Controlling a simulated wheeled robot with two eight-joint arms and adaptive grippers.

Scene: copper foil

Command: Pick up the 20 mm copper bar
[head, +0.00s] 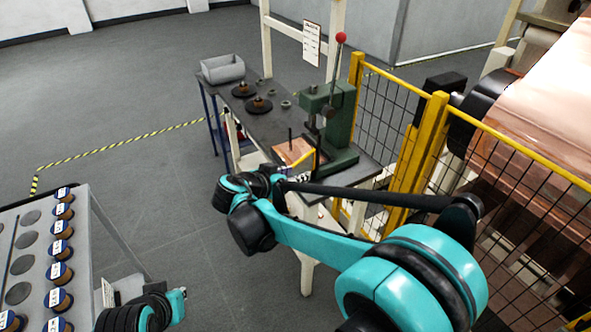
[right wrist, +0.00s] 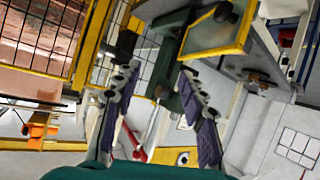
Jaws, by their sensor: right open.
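In the head view my right arm reaches to the bench's near end by the press. Only part of my left arm shows at the bottom left.
The green press (head: 333,125) with a red-knobbed lever stands on the dark bench (head: 262,122). A grey bin (head: 222,69) and black round parts sit farther back. A yellow-framed mesh fence (head: 436,110) stands at right before a large copper roll (head: 555,75). Open floor separates cart and bench.

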